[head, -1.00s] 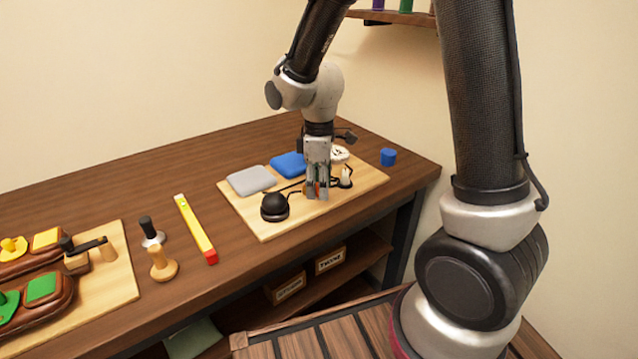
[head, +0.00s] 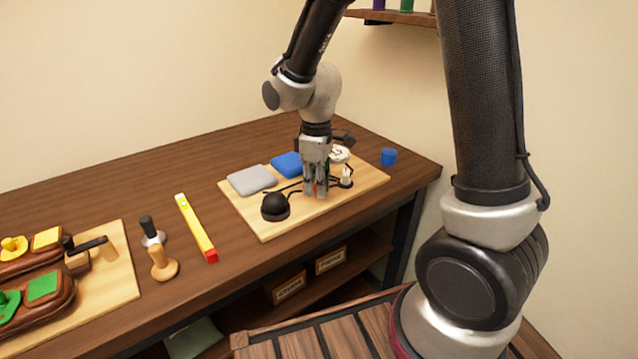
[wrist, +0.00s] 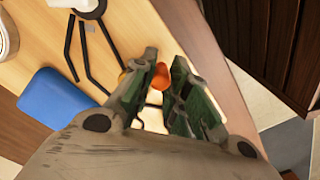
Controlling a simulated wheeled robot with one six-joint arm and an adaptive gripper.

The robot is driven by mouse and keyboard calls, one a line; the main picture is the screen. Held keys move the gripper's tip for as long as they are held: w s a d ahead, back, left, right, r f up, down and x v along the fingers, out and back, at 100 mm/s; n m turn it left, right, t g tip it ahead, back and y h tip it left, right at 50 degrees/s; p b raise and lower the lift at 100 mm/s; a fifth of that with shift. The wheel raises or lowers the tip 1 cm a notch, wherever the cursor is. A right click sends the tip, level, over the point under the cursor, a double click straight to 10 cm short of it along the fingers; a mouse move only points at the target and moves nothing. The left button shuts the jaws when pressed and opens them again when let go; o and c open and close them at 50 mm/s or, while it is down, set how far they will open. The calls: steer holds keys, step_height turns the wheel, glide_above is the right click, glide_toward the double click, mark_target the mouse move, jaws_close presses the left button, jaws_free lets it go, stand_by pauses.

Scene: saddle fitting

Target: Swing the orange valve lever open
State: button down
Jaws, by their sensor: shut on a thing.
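The orange valve lever (wrist: 161,76) shows in the wrist view between the tips of my gripper (wrist: 160,85). The fingers are closed in on it, and most of the lever is hidden by them. In the head view my gripper (head: 316,190) points down over the pale wooden board (head: 265,226) at the right of the bench. Only a small bit of orange shows between the fingertips there. I cannot tell the lever's angle.
On the board are a black dome (head: 275,206), a grey pad (head: 251,180), a blue pad (head: 288,164), thin black rods and a small white fitting (head: 346,176). A blue cylinder (head: 389,156) stands behind at right. A yellow level (head: 196,228) lies left of the board.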

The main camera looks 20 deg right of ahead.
steer(key=a+m, duration=0.1)
steer(key=m, duration=0.1)
steer(key=a+m, duration=0.1)
steer(key=m, duration=0.2)
steer(key=shift+w+a, duration=0.1)
steer(key=shift+a, duration=0.05)
steer(key=m, duration=0.1)
steer(key=a+m, duration=0.1)
steer(key=m, duration=0.1)
steer(key=w+m, duration=0.1)
steer(key=m, duration=0.1)
steer(key=shift+a, duration=0.3)
steer(key=c, duration=1.3)
jaws_free()
steer(key=shift+c, duration=0.2)
step_height(320, 180, up, 12)
